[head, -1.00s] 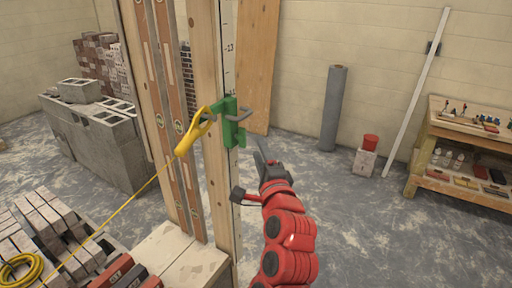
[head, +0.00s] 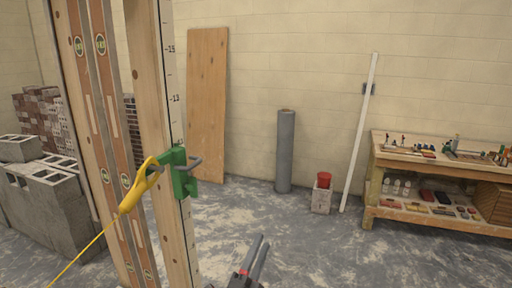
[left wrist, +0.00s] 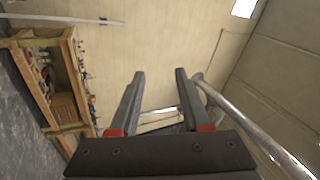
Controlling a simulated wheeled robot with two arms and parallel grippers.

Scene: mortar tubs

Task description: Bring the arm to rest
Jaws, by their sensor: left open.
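My left gripper (head: 258,242) shows at the bottom centre of the head view, with its two dark fingers pointing up and away. In the left wrist view my left gripper (left wrist: 158,72) has its two fingers apart with nothing between them. It is low and to the right of a green clamp block (head: 182,172), clear of it. The block sits on a wooden post (head: 165,110), with a yellow line holder (head: 138,188) hooked beside it. My right gripper is not in view.
A workbench (head: 440,160) with tools stands at the right; it also shows in the left wrist view (left wrist: 68,80). The floor between is open.

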